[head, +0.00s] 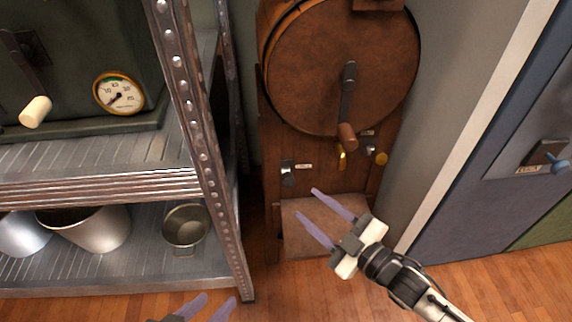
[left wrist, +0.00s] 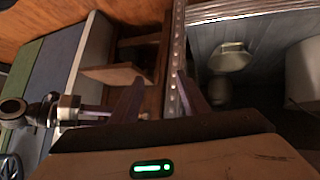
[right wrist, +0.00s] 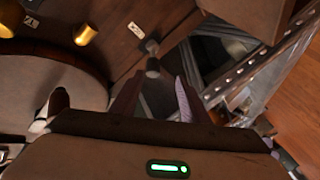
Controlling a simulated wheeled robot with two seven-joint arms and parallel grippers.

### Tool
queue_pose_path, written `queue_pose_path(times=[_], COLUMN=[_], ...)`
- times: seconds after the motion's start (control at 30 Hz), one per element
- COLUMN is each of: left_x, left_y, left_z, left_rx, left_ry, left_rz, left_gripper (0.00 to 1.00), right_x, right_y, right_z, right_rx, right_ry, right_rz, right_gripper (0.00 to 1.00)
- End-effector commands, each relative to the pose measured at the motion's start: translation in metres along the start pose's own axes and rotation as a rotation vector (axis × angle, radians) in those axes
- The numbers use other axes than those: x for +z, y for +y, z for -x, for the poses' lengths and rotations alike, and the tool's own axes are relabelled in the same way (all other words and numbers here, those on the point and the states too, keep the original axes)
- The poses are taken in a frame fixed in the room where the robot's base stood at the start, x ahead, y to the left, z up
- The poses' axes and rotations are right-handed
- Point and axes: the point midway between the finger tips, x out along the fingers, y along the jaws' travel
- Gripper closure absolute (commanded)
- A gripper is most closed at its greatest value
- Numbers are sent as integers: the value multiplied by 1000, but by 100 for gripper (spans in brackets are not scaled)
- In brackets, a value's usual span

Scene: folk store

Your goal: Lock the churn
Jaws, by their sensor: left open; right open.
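The wooden churn (head: 335,75) stands upright at the back centre, with a round front and a crank handle (head: 348,105). My right gripper (head: 308,202) is open and empty, below and in front of the lever. In the right wrist view the lever (right wrist: 152,60) lies ahead between the fingertips, apart from them. My left gripper (head: 219,300) is open and empty, low at the bottom edge.
A metal shelf rack (head: 200,150) stands close left of the churn, holding several pots and a dark box with a gauge (head: 119,93). A wooden ledge (head: 325,222) projects at the churn's base. A blue cabinet (head: 480,190) is at the right. Wooden floor is clear in front.

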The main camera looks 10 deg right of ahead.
Motion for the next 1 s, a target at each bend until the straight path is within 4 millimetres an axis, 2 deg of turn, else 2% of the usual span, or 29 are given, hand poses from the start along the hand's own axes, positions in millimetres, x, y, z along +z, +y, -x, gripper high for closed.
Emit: queue_pose_path(times=[0.03,0.1,0.23,0.33,0.73,1.0], left_x=[-1,4,8,10,15,17], left_y=[-1,-4,-8,-9,-4,0], left_z=[6,7,7,4,-9,-12], left_rx=[-12,-25,-37,-37,-5,9], left_ry=[-9,-17,-22,-27,-75,-98], left_rz=[-2,-7,-13,-15,-37,-48], left_gripper=[59,59,59,59,59,59], right_x=[0,2,5,4,-5,-8], right_y=[12,17,21,20,15,14], right_z=[0,2,4,-2,-71,-94], right_rx=[-14,-30,-48,-51,-49,-50], right_ry=[38,87,138,152,152,149], right_rz=[80,159,235,248,245,244], right_gripper=[58,58,58,58,58,58])
